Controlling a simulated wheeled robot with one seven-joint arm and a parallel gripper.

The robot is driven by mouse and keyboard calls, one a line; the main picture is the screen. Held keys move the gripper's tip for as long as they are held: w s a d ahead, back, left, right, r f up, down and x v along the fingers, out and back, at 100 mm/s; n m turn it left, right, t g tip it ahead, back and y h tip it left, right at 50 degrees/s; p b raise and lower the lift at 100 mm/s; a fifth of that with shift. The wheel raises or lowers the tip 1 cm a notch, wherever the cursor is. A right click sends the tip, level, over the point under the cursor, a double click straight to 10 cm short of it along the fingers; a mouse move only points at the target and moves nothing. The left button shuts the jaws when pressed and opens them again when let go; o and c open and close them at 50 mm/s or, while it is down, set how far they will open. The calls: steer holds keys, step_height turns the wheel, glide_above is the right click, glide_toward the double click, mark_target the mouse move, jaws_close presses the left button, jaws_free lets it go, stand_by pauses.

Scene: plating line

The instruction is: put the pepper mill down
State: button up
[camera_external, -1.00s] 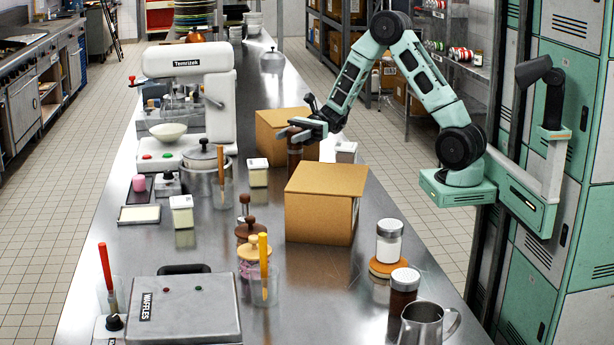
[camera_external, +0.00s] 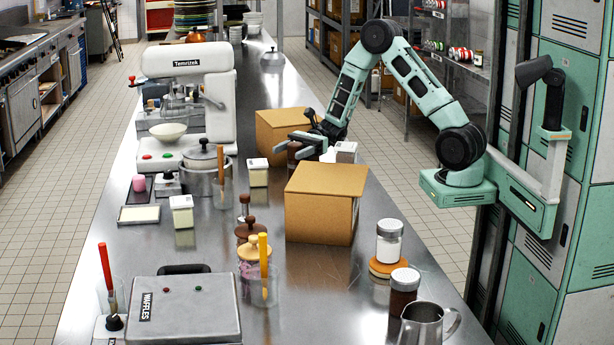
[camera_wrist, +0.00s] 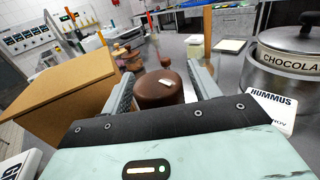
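The pepper mill is the dark brown round-topped thing (camera_wrist: 158,92) between my gripper's fingers in the wrist view, with a small pale mark on top. It also shows as a dark brown body (camera_external: 293,157) in the external view, behind the nearer cardboard box. It looks upright on the counter (camera_external: 265,210); its foot is partly hidden. My gripper (camera_wrist: 160,72) is around the mill with its fingers spread, and a gap shows at the right finger. In the external view the two fingers of my gripper (camera_external: 298,145) are apart.
A near cardboard box (camera_external: 318,210) and a far one (camera_external: 275,130) flank the mill. A white box (camera_external: 346,152) stands close to its right. The pot (camera_external: 203,172) and white-lidded containers (camera_external: 258,178) are to the left. Bare counter lies between them and the mill.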

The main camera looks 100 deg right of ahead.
steer(key=shift+r, duration=0.15)
steer(key=b+v, duration=0.1)
steer(key=v, duration=1.1)
